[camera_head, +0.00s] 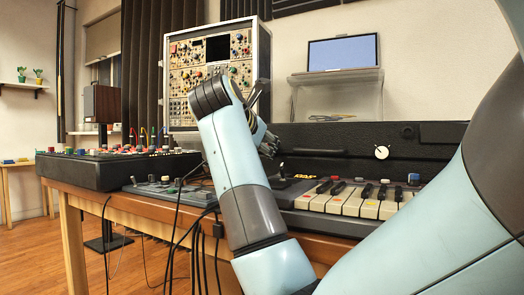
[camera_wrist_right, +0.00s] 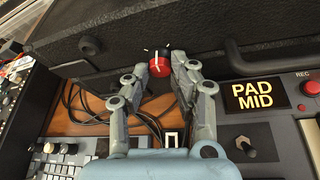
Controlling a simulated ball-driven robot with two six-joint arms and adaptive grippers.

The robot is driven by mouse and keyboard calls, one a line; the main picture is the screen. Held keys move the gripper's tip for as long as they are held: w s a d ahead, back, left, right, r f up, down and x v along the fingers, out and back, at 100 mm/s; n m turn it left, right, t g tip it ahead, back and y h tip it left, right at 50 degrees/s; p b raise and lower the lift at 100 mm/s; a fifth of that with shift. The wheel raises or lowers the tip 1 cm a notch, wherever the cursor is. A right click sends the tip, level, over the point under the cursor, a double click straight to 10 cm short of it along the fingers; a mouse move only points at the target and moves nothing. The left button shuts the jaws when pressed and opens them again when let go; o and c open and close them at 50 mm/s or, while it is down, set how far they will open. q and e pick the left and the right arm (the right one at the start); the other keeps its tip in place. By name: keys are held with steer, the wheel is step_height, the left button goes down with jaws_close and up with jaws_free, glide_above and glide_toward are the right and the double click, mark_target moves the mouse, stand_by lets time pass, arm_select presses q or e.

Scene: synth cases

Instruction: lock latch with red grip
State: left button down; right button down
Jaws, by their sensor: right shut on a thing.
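The latch's red grip (camera_wrist_right: 160,66) is a round knob with a pale line, on the dark case wall in the right wrist view. My right gripper (camera_wrist_right: 161,62) has its two fingers on either side of the knob, shut on it. In the head view my right gripper (camera_head: 268,140) reaches the left part of the black keyboard case (camera_head: 330,137), and my own arm hides the red grip there. My left gripper is in neither view.
A white-topped knob (camera_head: 381,152) sits farther right on the case. Piano keys (camera_head: 350,203) lie below it. A control box (camera_head: 120,168), loose cables and a modular rack (camera_head: 215,65) stand to the left. A sign reading PAD MID (camera_wrist_right: 254,95) is right of the fingers.

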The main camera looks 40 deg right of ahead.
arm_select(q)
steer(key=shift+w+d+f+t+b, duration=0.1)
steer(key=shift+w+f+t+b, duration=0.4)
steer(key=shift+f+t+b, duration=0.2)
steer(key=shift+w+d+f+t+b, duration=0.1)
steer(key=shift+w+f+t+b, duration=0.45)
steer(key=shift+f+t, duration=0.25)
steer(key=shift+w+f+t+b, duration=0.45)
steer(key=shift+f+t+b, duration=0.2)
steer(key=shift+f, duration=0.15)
arm_select(e)
steer(key=shift+s+f+m+t, duration=0.15)
steer(key=shift+m+t, duration=0.8)
steer(key=shift+m, duration=0.6)
steer(key=shift+s+f+m+t, duration=0.15)
steer(key=shift+m+t, duration=0.8)
steer(key=shift+m, duration=0.6)
steer(key=shift+w, duration=0.1)
steer(key=c, duration=1.1)
jaws_free()
steer(key=shift+r, duration=0.1)
steer(key=shift+v, duration=3.7)
